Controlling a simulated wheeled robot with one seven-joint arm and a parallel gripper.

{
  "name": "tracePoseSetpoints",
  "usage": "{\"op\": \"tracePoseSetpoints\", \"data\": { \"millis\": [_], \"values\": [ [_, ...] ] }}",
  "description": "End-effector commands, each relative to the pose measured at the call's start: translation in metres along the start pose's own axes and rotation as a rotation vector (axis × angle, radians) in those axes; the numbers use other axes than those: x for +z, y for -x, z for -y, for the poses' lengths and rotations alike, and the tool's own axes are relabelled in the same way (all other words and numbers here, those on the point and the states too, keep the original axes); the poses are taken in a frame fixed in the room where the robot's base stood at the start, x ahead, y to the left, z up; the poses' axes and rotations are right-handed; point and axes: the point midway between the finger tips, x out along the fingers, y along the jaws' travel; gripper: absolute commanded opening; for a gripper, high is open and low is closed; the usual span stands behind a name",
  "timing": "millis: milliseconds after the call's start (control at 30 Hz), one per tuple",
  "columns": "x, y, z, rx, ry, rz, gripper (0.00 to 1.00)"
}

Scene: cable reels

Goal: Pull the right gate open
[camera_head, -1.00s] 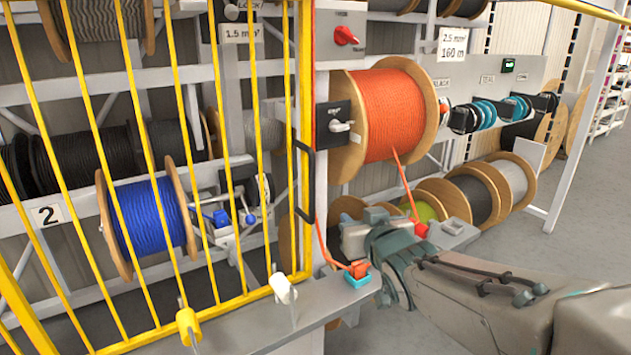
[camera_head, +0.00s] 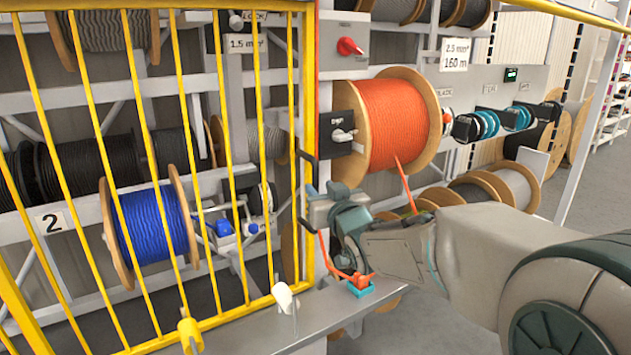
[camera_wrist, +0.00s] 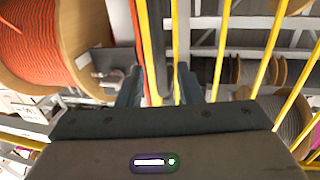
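The yellow-barred gate (camera_head: 181,120) stands on the left and looks closed, its right edge beside the red-edged post. Its black handle (camera_head: 305,170) is on that right edge, its lower part hidden by my gripper. My gripper (camera_head: 311,203) is at the handle's lower part. In the wrist view, my gripper (camera_wrist: 160,88) has its two fingers apart, with the dark handle bar (camera_wrist: 158,45) showing between them. I cannot tell whether either finger touches it.
An orange cable reel (camera_head: 395,125) hangs right of the post, close above my arm. A blue reel (camera_head: 153,231) sits behind the bars. Open floor shows at far right.

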Motion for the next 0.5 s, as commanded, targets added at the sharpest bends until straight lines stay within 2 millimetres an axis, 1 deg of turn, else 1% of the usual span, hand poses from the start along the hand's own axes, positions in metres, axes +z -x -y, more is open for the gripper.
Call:
{"op": "tracePoseSetpoints", "data": {
  "millis": [33, 200, 333, 500],
  "values": [
    [0.000, -0.009, 0.000, -0.001, -0.001, 0.002, 0.33],
    [-0.001, -0.030, 0.000, -0.001, -0.001, 0.001, 0.33],
    [0.000, -0.040, 0.000, 0.000, 0.000, 0.000, 0.33],
    [0.000, -0.044, 0.000, 0.000, 0.001, 0.000, 0.33]
  ]
}}
